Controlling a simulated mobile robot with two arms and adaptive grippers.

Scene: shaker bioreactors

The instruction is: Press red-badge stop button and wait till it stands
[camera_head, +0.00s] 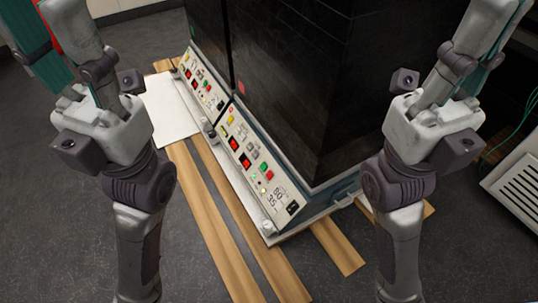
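Two dark shaker units stand side by side. The near unit (290,80) has a small red badge (241,89) at its lower left corner, and the far unit (207,35) has a green badge (193,31). The near unit's control panel (281,186) carries a red button (268,175) beside a green button (263,167), plus red-lit displays. Its printed-looking digits seem to read 80 and 35. My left arm's end (112,125) is left of the panels and my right arm's end (425,130) is right of the near unit. Neither touches a panel. Their fingers cannot be made out clearly.
The units rest on a pale base over wooden slats (225,225) on a dark floor. A white sheet or board (170,105) lies left of the far panel. A white vented box (518,185) stands at the right edge. Space in front of the near panel is clear.

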